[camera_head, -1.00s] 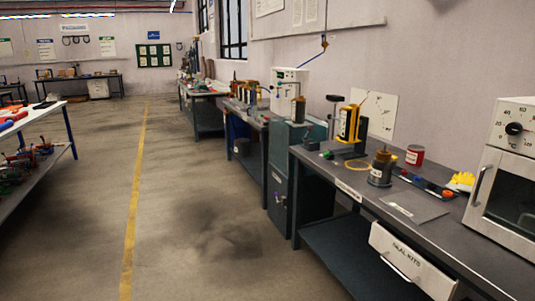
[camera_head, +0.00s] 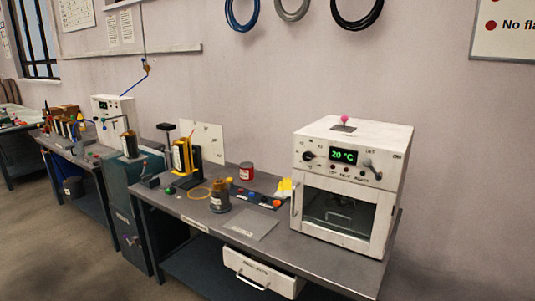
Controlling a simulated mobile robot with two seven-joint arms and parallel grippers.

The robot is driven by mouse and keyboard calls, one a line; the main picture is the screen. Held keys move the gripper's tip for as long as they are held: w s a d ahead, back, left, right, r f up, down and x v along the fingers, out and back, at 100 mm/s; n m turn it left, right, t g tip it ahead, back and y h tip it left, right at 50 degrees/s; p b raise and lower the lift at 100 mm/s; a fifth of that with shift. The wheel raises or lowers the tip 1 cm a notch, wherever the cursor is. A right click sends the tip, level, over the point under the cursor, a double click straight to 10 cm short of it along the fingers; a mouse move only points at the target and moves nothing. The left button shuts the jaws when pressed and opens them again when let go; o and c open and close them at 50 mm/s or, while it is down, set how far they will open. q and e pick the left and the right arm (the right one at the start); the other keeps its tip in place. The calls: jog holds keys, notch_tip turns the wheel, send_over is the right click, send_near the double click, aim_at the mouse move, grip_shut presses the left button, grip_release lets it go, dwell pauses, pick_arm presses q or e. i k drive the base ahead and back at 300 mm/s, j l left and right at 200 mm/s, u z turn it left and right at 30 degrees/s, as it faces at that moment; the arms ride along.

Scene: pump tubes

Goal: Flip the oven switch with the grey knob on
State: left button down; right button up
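A white oven (camera_head: 380,198) stands at the right end of the grey workbench, its glass-windowed door closed. Its front panel has a black round dial (camera_head: 309,157) on the left and a green display (camera_head: 343,156) reading 20 °C. To the right of the display is a lever switch with a small greyish knob (camera_head: 368,163), tilted up to the left, with "OFF"-like lettering by it and "ON" lettering further right. A second lever with a pink ball knob (camera_head: 344,118) stands upright on the oven's top. Neither gripper is in view.
The workbench (camera_head: 315,262) also holds a metal canister (camera_head: 219,197), a red can (camera_head: 246,171), yellow gloves (camera_head: 284,187) and a yellow device (camera_head: 182,156). A drawer (camera_head: 257,273) hangs below. Open floor (camera_head: 60,240) lies in front at left.

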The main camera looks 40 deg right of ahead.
aim_at(366, 162)
jog(key=z, duration=1.75)
